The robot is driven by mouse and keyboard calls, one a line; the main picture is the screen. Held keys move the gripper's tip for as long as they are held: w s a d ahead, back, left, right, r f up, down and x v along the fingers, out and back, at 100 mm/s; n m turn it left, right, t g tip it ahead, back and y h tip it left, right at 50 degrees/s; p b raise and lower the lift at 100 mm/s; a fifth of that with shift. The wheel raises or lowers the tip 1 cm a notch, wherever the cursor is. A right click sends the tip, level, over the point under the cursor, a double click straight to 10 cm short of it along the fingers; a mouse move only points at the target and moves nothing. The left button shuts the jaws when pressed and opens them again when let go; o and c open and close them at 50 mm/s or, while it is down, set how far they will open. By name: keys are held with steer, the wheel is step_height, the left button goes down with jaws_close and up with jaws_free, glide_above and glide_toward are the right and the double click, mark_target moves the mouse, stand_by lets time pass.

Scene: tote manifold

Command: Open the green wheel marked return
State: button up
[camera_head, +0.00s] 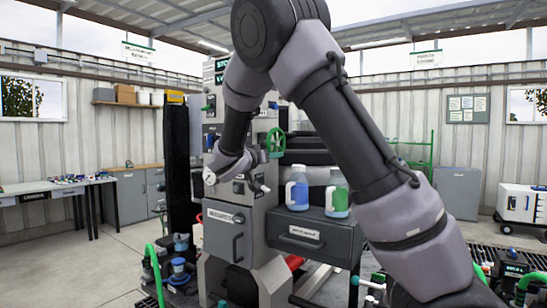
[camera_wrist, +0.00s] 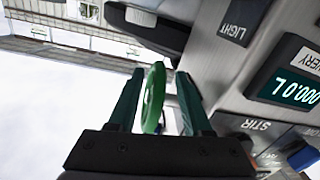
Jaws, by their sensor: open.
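A green spoked wheel (camera_head: 275,142) stands out from the grey cabinet in the middle of the head view. No return label can be read on it. In the wrist view the green wheel (camera_wrist: 153,97) shows nearly edge-on. My gripper (camera_wrist: 160,72) is open, with one dark green finger on each side of the wheel's rim. Gaps show between the rim and both fingers, and the rim is nearer the left finger. In the head view my wrist is just left of the wheel, and my fingers are hard to make out there.
The grey cabinet front (camera_wrist: 215,75) is close on the right in the wrist view, with a display (camera_wrist: 292,85) and a blue knob (camera_wrist: 302,158). Two jugs (camera_head: 298,188) (camera_head: 337,192) stand on a dark drawer unit (camera_head: 312,236) below the wheel. A bench (camera_head: 50,186) stands far left.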

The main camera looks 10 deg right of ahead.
steer(key=shift+w+d, duration=0.45)
steer(key=shift+w, duration=0.05)
jaws_close()
